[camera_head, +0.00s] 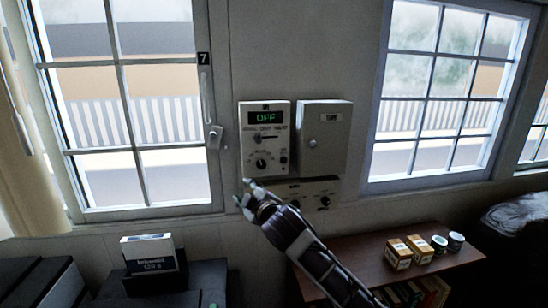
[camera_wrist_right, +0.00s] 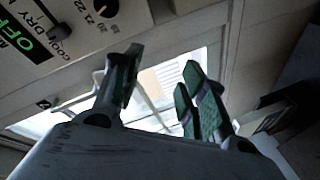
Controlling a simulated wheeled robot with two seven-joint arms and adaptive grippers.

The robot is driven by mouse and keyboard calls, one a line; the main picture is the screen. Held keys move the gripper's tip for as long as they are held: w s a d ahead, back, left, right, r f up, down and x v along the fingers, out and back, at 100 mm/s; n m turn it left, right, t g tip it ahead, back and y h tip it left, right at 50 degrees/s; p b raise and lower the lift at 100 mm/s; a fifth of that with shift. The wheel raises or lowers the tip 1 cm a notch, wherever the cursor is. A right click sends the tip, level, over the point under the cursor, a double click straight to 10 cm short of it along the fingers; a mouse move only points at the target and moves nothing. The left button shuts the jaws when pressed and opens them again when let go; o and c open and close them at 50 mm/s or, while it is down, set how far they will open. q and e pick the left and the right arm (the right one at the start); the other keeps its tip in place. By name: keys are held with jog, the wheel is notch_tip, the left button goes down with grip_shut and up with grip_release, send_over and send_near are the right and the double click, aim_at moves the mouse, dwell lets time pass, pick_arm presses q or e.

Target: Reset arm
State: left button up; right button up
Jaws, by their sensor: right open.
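A white control panel (camera_head: 278,142) hangs on the wall between two windows, with a green display reading OFF, a slider and a round knob (camera_head: 261,163). Its corner with a dark dial (camera_wrist_right: 102,8) shows in the right wrist view. My right gripper (camera_head: 244,195) is just below and left of the panel, apart from the knob as far as I can tell. In the right wrist view my right gripper (camera_wrist_right: 160,90) has its green-padded fingers spread, with nothing between them. My left gripper is not in view.
A closed grey box (camera_head: 330,143) and a lower panel with knobs (camera_head: 310,187) adjoin the control panel. A window handle (camera_head: 214,132) is at left. A wooden shelf (camera_head: 350,250) holds small boxes and tins at lower right. A boxed item (camera_head: 148,252) stands at lower left.

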jog(key=s+d+f+m+g+h, duration=0.1)
jog(key=s+d+f+m+g, duration=0.15)
jog(key=s+d+f, duration=0.4)
jog(key=s+d+f+m+g+h, duration=0.1)
jog(key=s+d+f+m+h, duration=0.2)
jog(key=f, duration=0.6)
jog(key=s+d+f+m+g, duration=0.1)
jog(key=s+d+f+m, duration=0.2)
jog(key=d+f, duration=0.35)
jog(key=s+d+f+m+g+h, duration=0.1)
jog(key=s+d+f+m+g, duration=0.1)
jog(key=s+d+f, duration=0.45)
jog(key=s+d+f+m+g+h, duration=0.1)
jog(key=s+d+f+m+g, duration=0.15)
jog(key=s, duration=0.65)
jog(key=s+d+f+m+g+h, duration=0.1)
jog(key=s+d+f+g, duration=0.1)
jog(key=s+d+f, duration=0.4)
jog(key=s+f+g+b, duration=0.1)
jog(key=s+f, duration=0.1)
jog(key=f, duration=1.5)
jog(key=s+f+b, duration=0.1)
jog(key=s+f, duration=0.1)
jog(key=f, duration=1.4)
jog(key=s+d+f+g+b, duration=0.1)
jog(key=s+d+f+b, duration=0.1)
jog(key=s+f, duration=2)
jog(key=shift+d+g, duration=0.3)
jog(key=shift+d, duration=0.3)
